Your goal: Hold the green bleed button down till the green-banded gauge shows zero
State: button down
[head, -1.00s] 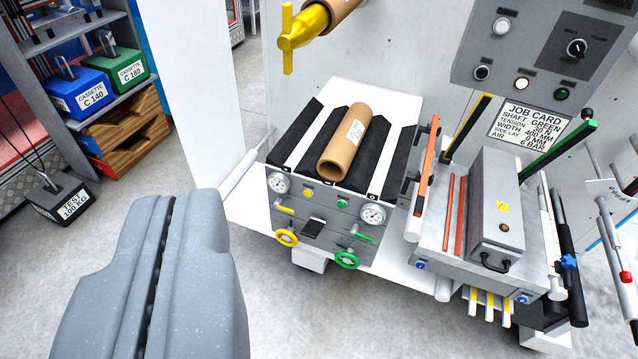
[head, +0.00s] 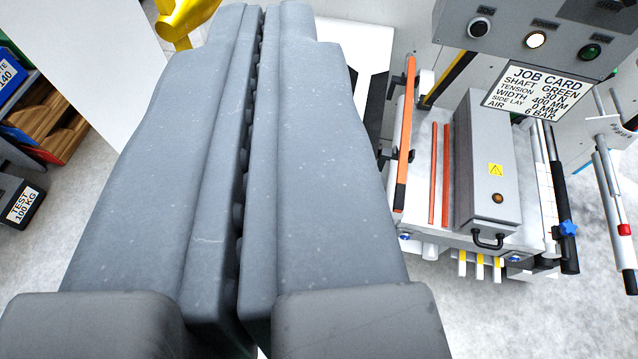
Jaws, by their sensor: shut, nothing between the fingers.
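My gripper (head: 262,14) is shut and empty. It fills the middle of the head view, its fingers pointing up the picture and away from me. The panel with the green bleed button and the green-banded gauge is hidden behind my gripper. I cannot see the button or read the gauge, nor tell whether the fingertips touch anything. Only a white and black strip of the unit's top (head: 368,42) shows right of the fingers.
A yellow fitting (head: 183,18) shows at the upper left. Right of my gripper stands a grey machine (head: 484,165) with an orange bar (head: 405,135). Above it hang a control box (head: 510,32) and a job card (head: 537,90). A test weight (head: 20,203) sits at the left.

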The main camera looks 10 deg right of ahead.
jog(key=w+d+f+g+b, duration=0.15)
jog(key=w+f+b, duration=0.35)
jog(key=f, duration=0.7)
jog(key=w+d+f+b, duration=0.2)
jog(key=w+f, duration=0.5)
jog(key=f, duration=0.5)
jog(key=w+d+f+b, duration=0.2)
jog(key=w+f+b, duration=0.3)
jog(key=f, duration=0.7)
jog(key=w+a+f+g+y+b, duration=0.1)
jog(key=a+f+y+b, duration=0.1)
jog(key=f, duration=1.5)
jog(key=w+a+f+n+g+y+b, duration=0.1)
jog(key=a+f+b, duration=0.3)
jog(key=f, duration=1.2)
jog(key=shift+a+f+y+b, duration=0.3)
jog(key=shift+f+y+b, duration=0.1)
jog(key=shift+y+b, duration=0.3)
